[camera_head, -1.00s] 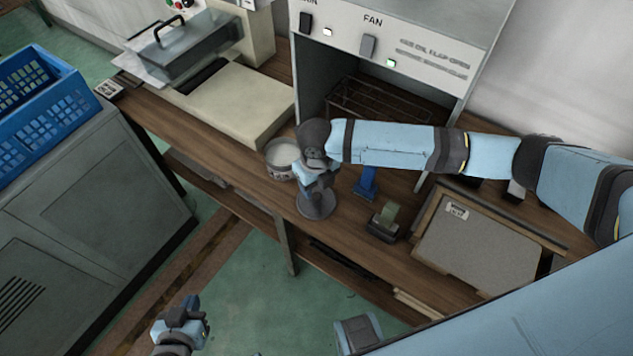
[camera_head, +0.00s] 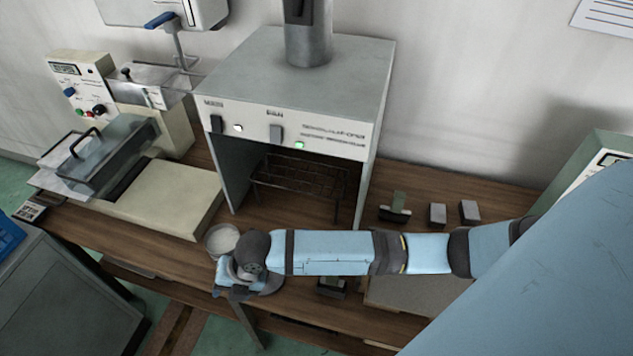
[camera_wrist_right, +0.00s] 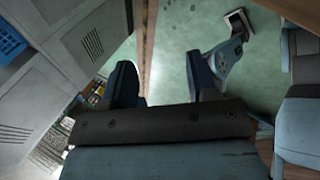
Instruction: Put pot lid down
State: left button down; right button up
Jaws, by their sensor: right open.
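A grey round disc, which looks like the pot lid (camera_head: 272,285), lies on the bench near the front edge, mostly hidden by my right gripper. My right gripper (camera_head: 236,291) is over the bench edge in front of the pot. In the right wrist view its two fingers (camera_wrist_right: 165,82) are apart with nothing between them. My left gripper is out of the head view; what seems to be it (camera_wrist_right: 238,28) shows in the right wrist view, jaws unclear.
The furnace hood (camera_head: 290,90) stands open behind my right arm. A beige machine (camera_head: 170,195) with a glass cover is left of the pot. A stamp-like block (camera_head: 395,208) and two small grey blocks (camera_head: 438,213) stand on the right. A grey cabinet (camera_head: 75,290) is front left.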

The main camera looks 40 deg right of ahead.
jog(key=s+d+f+m+t, duration=0.1)
jog(key=s+d+m+t, duration=0.2)
jog(key=m, duration=0.6)
jog(key=s+d+f+m+t+h, duration=0.1)
jog(key=s+d+m+t, duration=0.2)
jog(key=s+d+m, duration=0.2)
jog(key=s+d+f+m+t+h, duration=0.1)
jog(key=s+d+m, duration=0.3)
jog(key=m, duration=0.8)
jog(key=shift+s+d+f+m+t, duration=0.2)
jog(key=shift+d+f+t, duration=0.1)
jog(key=shift+d+t, duration=0.25)
jog(key=shift+s+d+f+m+t, duration=0.1)
jog(key=shift+s+d+f+t, duration=0.2)
jog(key=shift+d, duration=0.4)
jog(key=shift+w, duration=0.1)
